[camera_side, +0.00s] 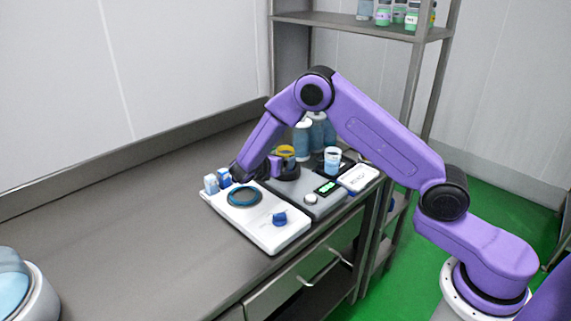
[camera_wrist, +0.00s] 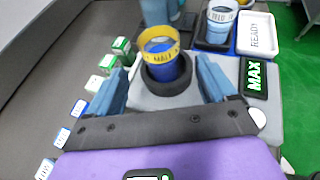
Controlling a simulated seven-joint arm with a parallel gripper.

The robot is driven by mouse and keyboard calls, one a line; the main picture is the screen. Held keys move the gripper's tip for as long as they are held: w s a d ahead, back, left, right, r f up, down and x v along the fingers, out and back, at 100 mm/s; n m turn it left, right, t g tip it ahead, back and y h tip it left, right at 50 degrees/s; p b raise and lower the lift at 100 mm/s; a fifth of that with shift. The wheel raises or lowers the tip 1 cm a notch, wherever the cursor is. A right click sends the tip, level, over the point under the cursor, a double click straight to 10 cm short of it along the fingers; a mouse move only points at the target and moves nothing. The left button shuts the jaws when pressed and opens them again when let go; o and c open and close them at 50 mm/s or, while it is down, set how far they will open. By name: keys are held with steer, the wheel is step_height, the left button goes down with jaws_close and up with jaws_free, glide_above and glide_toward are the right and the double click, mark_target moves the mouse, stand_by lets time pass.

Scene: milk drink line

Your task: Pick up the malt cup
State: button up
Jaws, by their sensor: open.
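The malt cup (camera_wrist: 160,48) is a blue cup with a yellow band whose lettering seems to read MALT. It stands upright in a black ring holder (camera_wrist: 168,84) on a grey unit. In the side view its yellow rim (camera_side: 287,151) shows just right of my wrist. My gripper (camera_wrist: 159,68) is open, with one blue finger on each side of the cup in the wrist view. The fingers appear apart from the cup. I cannot tell how far the fingertips reach along it, and my arm partly hides this in the side view.
A white-and-blue cup (camera_wrist: 220,18) stands on a dark pad behind right, beside a white READY tray (camera_wrist: 257,34). A green MAX display (camera_wrist: 255,77) is right. Small labelled boxes (camera_wrist: 107,62) line the left. Blue bottles (camera_side: 302,136) stand behind.

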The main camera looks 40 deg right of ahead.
mark_target(288, 155)
steer(key=x, duration=0.9)
steer(key=shift+d, duration=0.3)
steer(key=c, duration=1.3)
steer(key=shift+r, duration=0.15)
